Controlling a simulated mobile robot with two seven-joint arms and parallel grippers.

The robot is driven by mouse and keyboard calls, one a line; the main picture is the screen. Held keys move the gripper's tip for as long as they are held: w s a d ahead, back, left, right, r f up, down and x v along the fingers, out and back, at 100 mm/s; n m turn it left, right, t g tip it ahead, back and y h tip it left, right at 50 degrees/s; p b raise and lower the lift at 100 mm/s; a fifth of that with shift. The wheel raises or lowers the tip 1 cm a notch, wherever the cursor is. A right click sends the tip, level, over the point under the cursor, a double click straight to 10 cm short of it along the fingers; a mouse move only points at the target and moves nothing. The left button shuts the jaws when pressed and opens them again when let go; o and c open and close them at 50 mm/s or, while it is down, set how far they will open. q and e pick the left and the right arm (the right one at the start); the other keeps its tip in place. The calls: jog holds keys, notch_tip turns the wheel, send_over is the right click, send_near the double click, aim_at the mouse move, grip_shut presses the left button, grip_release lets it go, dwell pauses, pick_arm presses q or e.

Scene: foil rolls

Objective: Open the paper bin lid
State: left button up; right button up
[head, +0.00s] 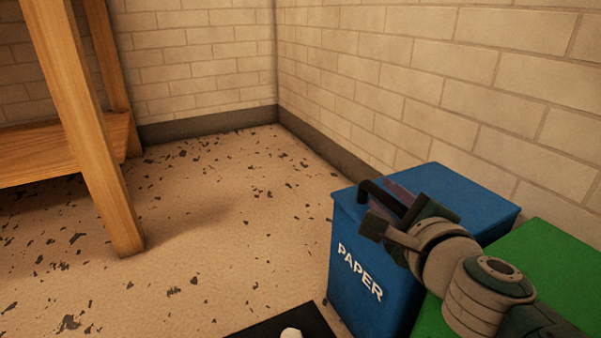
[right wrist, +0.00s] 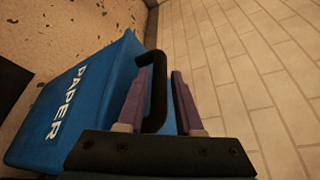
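The blue paper bin (head: 364,268) stands against the wall with white PAPER lettering on its front. Its blue lid (head: 465,200) lies flat and closed on top. A black looped handle (head: 369,187) stands up from the lid near its front left. My right gripper (head: 392,193) is at this handle, above the lid. In the right wrist view the handle (right wrist: 157,85) passes between the two purple fingers of the gripper (right wrist: 160,72). The fingers are apart, with a gap between the handle and the right finger. My left gripper is not in view.
A green bin (head: 550,270) stands right beside the blue one, partly hidden by my right arm. The brick wall (head: 400,80) is close behind the bins. A wooden table or shelf (head: 85,130) stands at the left. The speckled floor (head: 220,220) between is clear.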

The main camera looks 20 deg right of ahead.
jog(key=shift+c, duration=0.2)
jog(key=shift+w, duration=0.1)
grip_shut()
dwell(1.3)
